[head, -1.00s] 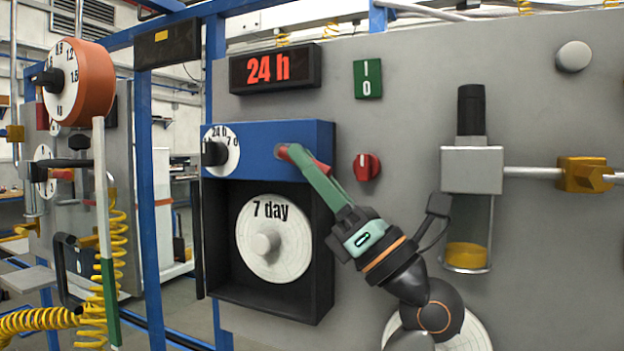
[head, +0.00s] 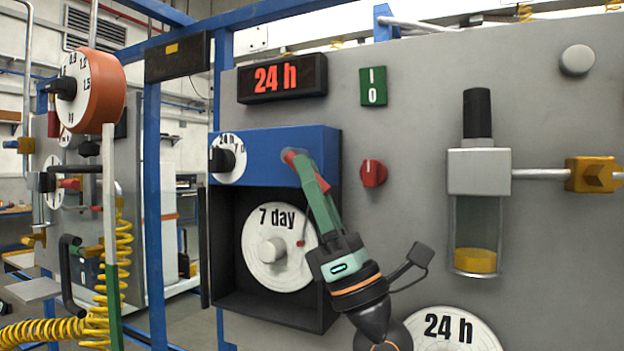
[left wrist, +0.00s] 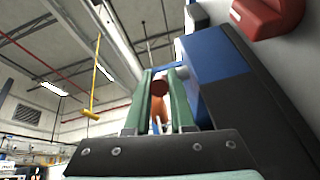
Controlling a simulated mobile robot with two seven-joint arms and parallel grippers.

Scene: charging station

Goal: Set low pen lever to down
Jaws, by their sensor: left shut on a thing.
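The chart recorder has a blue top (head: 270,142) and an open black case with a white "7 day" disc (head: 262,222). My left gripper (head: 293,160) reaches up from below to the right part of the blue top. Its green fingers are shut on a red lever, apparently the low pen lever (head: 322,183), which they mostly hide. In the left wrist view a dark red round end (left wrist: 159,88) shows between the fingers. A small red mark (head: 300,243) shows on the disc, perhaps a pen tip. My right gripper is not in view.
A dial (head: 229,158) sits at the blue top's left end. A red knob (head: 373,173) is close to the right of my gripper. A "24 h" display (head: 283,78) hangs above. A glass cup (head: 478,232) and a "24 h" disc (head: 452,330) are farther right.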

